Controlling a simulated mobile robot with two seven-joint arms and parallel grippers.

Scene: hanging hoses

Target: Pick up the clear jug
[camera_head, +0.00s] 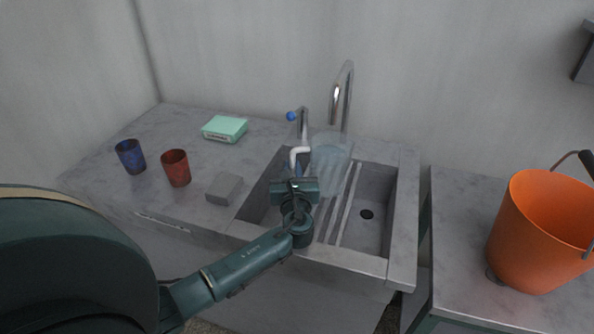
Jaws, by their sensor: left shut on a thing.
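The clear jug (331,160) is see-through and faintly blue. It is over the left part of the sink, in front of the tap. My left gripper (297,172) reaches over the sink's front edge and is shut at the jug's left side, where a white handle-like part (299,152) shows. The fingertips are partly hidden by the gripper body. I cannot tell whether the jug's base touches the sink. My right gripper is not in view.
The grey sink (369,240) has a curved metal tap (343,95) behind it. A blue cup (130,157), a red cup (176,168), a grey block (224,189) and a mint-green box (225,128) are on the left counter. An orange bucket (535,235) stands on the right table.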

